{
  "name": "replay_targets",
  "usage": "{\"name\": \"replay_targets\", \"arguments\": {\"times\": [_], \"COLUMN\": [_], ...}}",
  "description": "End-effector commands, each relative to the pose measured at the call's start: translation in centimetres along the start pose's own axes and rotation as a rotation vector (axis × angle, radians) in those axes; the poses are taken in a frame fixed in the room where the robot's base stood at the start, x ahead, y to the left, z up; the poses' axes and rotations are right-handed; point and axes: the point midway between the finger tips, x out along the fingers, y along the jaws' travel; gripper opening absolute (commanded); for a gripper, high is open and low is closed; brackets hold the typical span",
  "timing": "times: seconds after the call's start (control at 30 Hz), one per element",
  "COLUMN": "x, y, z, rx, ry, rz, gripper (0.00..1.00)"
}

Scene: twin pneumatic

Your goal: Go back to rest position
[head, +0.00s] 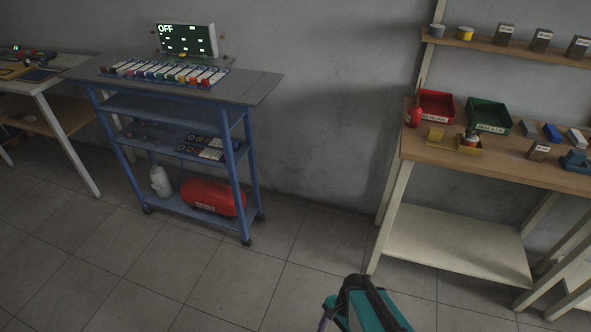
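A teal and black part of my arm (366,305) shows at the bottom edge, right of the middle, over the tiled floor. It is cut off by the lower edge of the head view. No gripper fingers can be made out, so I cannot see whether they hold anything.
A blue trolley (240,183) at left carries a panel reading OFF (187,40) and a red tank (212,197). A wooden workbench (480,165) at right holds a red bin (436,104) and a green bin (489,117). Floor (235,265) between them is clear.

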Motion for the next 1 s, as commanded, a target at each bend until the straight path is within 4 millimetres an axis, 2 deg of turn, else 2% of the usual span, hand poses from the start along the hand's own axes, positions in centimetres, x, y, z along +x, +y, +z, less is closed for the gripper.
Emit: {"name": "replay_targets", "arguments": {"times": [0.03, 0.2, 0.4, 0.7, 1.0], "x": [0.6, 1.5, 0.9, 0.5, 0.5], "y": [1.2, 4.6, 6.9, 8.1, 7.9], "z": [0.3, -0.2, -1.4, -2.2, -2.0], "rx": [-0.072, -0.312, -0.584, -0.894, -0.953], "ry": [0.010, 0.037, 0.053, 0.025, 0.015], "rz": [0.038, 0.144, 0.242, 0.315, 0.315], "gripper": [0.58, 0.58, 0.58, 0.58, 0.58]}}
